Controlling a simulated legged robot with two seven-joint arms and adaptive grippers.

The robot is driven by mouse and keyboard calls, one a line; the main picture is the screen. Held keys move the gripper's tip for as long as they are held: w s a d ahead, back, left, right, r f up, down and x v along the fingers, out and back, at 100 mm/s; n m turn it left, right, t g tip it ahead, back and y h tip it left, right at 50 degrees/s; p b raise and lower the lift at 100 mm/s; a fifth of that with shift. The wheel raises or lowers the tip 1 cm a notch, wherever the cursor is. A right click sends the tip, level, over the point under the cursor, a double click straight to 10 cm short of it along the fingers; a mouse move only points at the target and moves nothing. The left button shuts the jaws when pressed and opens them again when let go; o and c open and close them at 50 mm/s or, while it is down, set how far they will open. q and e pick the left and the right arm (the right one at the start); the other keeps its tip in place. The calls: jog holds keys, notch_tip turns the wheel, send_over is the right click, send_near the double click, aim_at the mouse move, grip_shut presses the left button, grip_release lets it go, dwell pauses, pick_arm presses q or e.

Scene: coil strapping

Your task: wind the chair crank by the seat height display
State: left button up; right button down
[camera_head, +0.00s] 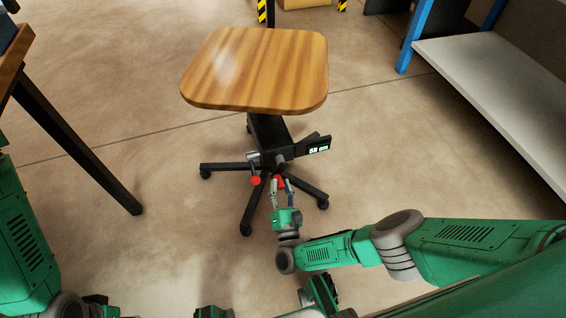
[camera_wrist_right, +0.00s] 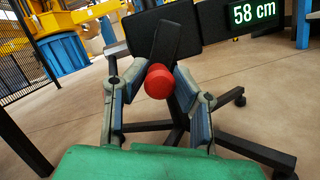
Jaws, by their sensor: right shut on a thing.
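The chair has a wooden seat (camera_head: 255,68) on a black five-legged base. Below the seat, the height display (camera_head: 313,149) reads 58 cm; it also shows in the right wrist view (camera_wrist_right: 254,12). The crank is a black arm (camera_wrist_right: 168,45) with a red knob (camera_wrist_right: 157,82) at its lower end. My right gripper (camera_head: 281,185) reaches in from the front and is shut on this red knob, which sits between its two fingers in the right wrist view. Another red knob (camera_head: 255,181) hangs from a grey lever just left of it. My left gripper is not in view.
A table (camera_head: 18,62) with a dark leg stands at the left. A grey shelf (camera_head: 490,85) with blue posts stands at the right. Yellow-black striped posts (camera_head: 262,11) are at the back. The floor around the chair is clear.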

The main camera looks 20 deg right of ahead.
jog(key=c, duration=1.2)
grip_release()
